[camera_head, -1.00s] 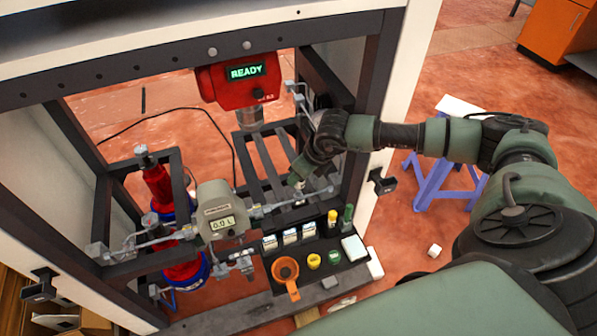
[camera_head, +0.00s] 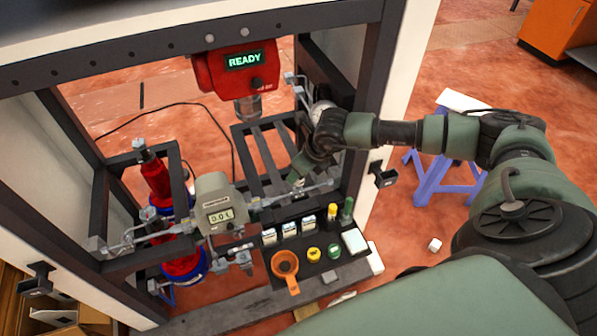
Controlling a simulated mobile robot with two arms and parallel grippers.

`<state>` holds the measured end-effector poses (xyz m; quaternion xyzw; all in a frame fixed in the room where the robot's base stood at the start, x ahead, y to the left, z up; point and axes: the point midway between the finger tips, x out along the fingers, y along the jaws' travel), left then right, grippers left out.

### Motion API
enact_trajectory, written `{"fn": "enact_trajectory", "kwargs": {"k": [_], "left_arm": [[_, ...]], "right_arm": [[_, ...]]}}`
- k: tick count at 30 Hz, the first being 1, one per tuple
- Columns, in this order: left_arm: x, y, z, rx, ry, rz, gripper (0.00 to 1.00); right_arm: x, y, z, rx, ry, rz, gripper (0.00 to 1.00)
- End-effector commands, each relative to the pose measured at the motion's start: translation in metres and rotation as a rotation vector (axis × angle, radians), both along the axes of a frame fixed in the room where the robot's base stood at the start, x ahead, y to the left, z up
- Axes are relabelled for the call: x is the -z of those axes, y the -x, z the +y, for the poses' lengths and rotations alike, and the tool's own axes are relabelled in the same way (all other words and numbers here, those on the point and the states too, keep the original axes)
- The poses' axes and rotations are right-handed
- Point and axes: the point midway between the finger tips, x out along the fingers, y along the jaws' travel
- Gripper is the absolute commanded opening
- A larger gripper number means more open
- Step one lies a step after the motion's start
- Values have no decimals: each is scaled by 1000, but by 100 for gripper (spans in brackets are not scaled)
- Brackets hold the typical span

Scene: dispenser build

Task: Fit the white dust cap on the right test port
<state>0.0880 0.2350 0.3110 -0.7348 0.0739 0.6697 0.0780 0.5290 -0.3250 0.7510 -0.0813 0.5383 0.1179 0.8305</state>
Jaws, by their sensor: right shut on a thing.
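My right gripper (camera_head: 297,181) reaches into the frame from the right and points down at the pipe line right of the grey meter. It is shut on a small white piece, the white dust cap (camera_head: 299,186), which is mostly hidden by the fingers. The right test port is not clear to see; the fingers and cap are at the metal pipe (camera_head: 318,188) where it would be. I cannot tell whether the cap touches it. My left gripper is not in view.
A grey meter (camera_head: 211,196) sits on the pipe to the left. A red unit reading READY (camera_head: 228,75) hangs above. A white cube (camera_head: 434,244) lies on the floor.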

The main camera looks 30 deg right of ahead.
Motion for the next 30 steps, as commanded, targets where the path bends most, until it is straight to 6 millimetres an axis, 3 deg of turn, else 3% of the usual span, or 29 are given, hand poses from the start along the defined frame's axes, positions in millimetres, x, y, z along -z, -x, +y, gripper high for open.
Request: {"fn": "enact_trajectory", "kwargs": {"k": [30], "left_arm": [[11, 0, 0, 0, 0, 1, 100]], "right_arm": [[10, 0, 0, 0, 0, 0, 0]]}}
